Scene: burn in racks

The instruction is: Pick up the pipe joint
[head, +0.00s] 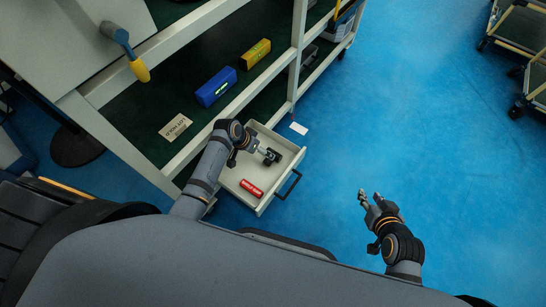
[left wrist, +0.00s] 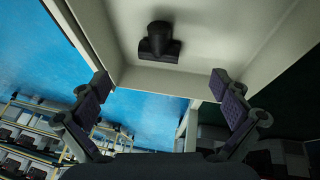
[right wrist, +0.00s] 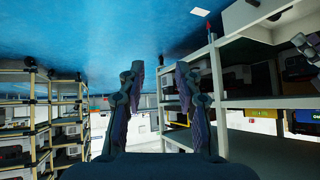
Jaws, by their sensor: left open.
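The pipe joint (head: 272,157) is a small dark T-shaped fitting in the open white drawer (head: 285,171). In the left wrist view the pipe joint (left wrist: 159,43) lies on the pale drawer floor, beyond the fingertips and centred between them. My left gripper (head: 263,152) is over the drawer, beside the pipe joint in the head view. In its wrist view the left gripper (left wrist: 161,88) has its fingers wide apart and empty. My right gripper (head: 369,198) is over the blue floor, away from the drawer; its fingers (right wrist: 158,88) are apart with nothing between them.
A red cylinder (head: 251,187) lies in the drawer near its front. The drawer has a dark handle (head: 291,185). The green shelf above holds a blue box (head: 216,87), a yellow item (head: 256,53) and a label card (head: 175,127). Blue floor (head: 420,110) is open to the right.

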